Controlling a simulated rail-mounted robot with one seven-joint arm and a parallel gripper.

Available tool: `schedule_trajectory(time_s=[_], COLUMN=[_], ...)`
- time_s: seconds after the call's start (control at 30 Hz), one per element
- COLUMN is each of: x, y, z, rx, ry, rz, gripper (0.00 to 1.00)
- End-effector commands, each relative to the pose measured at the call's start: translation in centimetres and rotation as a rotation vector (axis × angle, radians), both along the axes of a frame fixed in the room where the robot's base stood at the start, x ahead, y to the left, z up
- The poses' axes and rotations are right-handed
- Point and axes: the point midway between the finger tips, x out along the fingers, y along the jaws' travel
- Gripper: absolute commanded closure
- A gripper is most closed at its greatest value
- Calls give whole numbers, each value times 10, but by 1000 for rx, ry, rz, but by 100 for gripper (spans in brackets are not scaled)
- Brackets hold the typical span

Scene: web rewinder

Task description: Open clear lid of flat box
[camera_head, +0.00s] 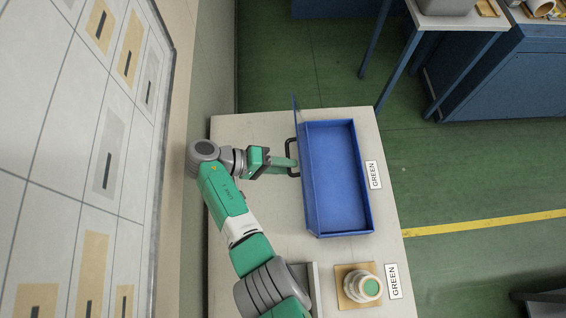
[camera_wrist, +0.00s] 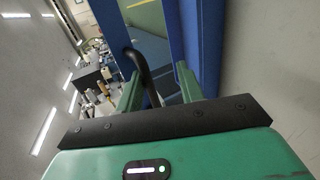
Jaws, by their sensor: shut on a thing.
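The blue flat box (camera_head: 340,185) lies on the pale table, its inside bare and blue. Its clear lid (camera_head: 295,105) with a blue frame stands up, nearly edge-on, along the box's left side. In the wrist view the lid's blue frame (camera_wrist: 205,40) is close, with the floor visible through the panel. A black handle (camera_head: 289,150) sticks out from the lid toward my arm; it shows as a bent bar in the wrist view (camera_wrist: 146,75). My gripper (camera_head: 291,164) is left of the box, shut on the handle. The exact finger contact is partly hidden.
A jar with a green top (camera_head: 370,287) stands on a wooden square near the table's front. GREEN labels (camera_head: 374,174) lie right of the box and jar. A wall is close on the left. Blue benches (camera_head: 500,75) stand at the back right.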

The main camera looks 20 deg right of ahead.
Motion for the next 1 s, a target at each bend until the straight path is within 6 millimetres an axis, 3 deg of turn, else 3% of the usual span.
schedule_trajectory(time_s=[0.27,0.43,0.8,1.0], x=[0,0,-106,-143], y=[0,-1,26,35], z=[5,42,54,56], rx=[1,0,0,-2], ry=[0,-5,4,2], rz=[0,0,3,3], gripper=[68,68,68,68])
